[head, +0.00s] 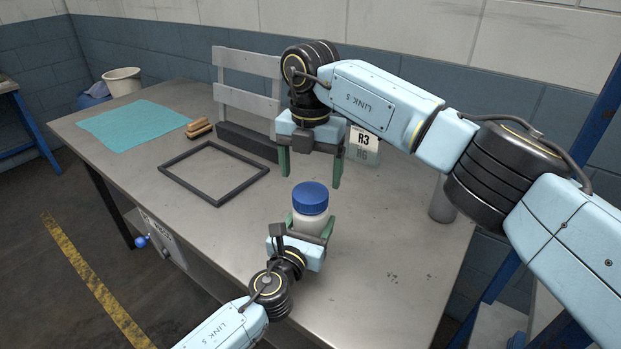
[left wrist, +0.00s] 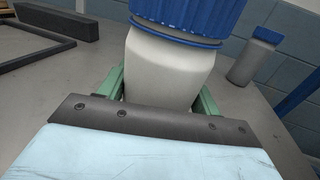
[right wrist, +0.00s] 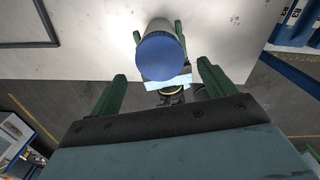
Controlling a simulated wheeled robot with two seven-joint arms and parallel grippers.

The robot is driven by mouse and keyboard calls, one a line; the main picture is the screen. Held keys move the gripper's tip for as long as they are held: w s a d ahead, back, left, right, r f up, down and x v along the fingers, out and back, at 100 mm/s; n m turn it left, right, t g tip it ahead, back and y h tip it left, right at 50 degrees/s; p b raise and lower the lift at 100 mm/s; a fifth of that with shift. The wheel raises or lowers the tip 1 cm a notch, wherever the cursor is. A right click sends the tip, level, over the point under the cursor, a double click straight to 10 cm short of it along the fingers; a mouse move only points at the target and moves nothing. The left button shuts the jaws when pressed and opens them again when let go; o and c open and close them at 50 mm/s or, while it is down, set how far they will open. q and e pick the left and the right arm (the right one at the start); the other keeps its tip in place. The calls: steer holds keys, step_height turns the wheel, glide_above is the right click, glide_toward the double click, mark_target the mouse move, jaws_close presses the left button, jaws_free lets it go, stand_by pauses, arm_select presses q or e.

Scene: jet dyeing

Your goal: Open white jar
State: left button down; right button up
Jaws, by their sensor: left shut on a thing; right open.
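The white jar (head: 309,222) with a blue lid (head: 310,198) stands upright near the front middle of the table. My left gripper (head: 311,229) is shut around the jar's white body from the front. In the left wrist view the white body (left wrist: 165,70) sits between the green fingers, with the ribbed blue lid (left wrist: 190,18) on top. My right gripper (head: 311,178) is open and empty, pointing down above and slightly behind the jar. In the right wrist view the lid (right wrist: 161,56) appears beyond the open fingers, apart from them.
A dark square frame (head: 214,176), a brush (head: 199,128) and a teal cloth (head: 137,124) lie on the left of the table. A grey rack (head: 246,101) and an R3 card (head: 363,143) stand behind. A grey container (head: 442,200) stands at right, partly hidden by my right arm.

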mark_target(310, 192)
step_height(310, 192, up, 3)
steer(key=m, duration=0.2)
steer(key=shift+f+m, duration=0.15)
steer(key=shift+m, duration=0.15)
step_height(310, 192, down, 8)
steer(key=shift+r, duration=0.15)
steer(key=shift+c, duration=0.2)
steer(key=c, duration=0.9)
steer(key=o, duration=1)
steer(key=shift+r, duration=0.1)
